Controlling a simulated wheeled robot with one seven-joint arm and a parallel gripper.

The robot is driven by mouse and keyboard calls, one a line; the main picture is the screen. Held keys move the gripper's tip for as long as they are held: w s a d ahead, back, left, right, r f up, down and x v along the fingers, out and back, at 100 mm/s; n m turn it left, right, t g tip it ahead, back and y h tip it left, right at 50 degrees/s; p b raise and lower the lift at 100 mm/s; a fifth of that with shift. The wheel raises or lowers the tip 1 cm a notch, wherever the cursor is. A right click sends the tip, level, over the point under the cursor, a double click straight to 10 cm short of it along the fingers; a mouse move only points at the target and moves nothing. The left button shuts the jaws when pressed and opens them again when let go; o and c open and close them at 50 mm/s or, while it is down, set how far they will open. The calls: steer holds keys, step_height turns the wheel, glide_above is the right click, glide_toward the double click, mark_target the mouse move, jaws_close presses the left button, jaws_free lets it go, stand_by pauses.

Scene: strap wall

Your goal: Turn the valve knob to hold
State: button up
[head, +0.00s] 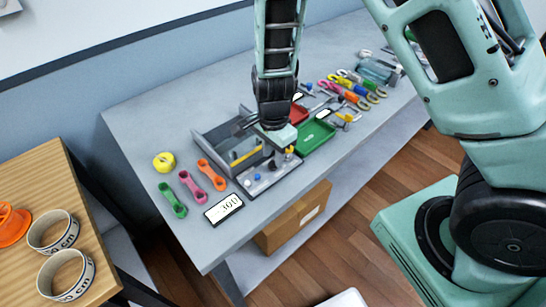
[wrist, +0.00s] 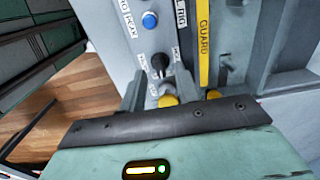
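The black valve knob (wrist: 158,62) shows in the wrist view on a light grey panel (wrist: 138,52), with small white labels around it. Its lettering is too small for me to read surely, so I cannot tell which setting it points to. My gripper (wrist: 158,82) has its two grey fingers apart, one on each side of the knob's near end. I cannot tell whether they touch it. In the head view my gripper (head: 277,137) is over the panel (head: 262,186) on the bench, and the arm hides the knob.
A blue button (wrist: 150,20) and a yellow GUARD strip (wrist: 204,45) are close by.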

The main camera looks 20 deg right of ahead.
steer(key=shift+f, duration=0.9)
jaws_close()
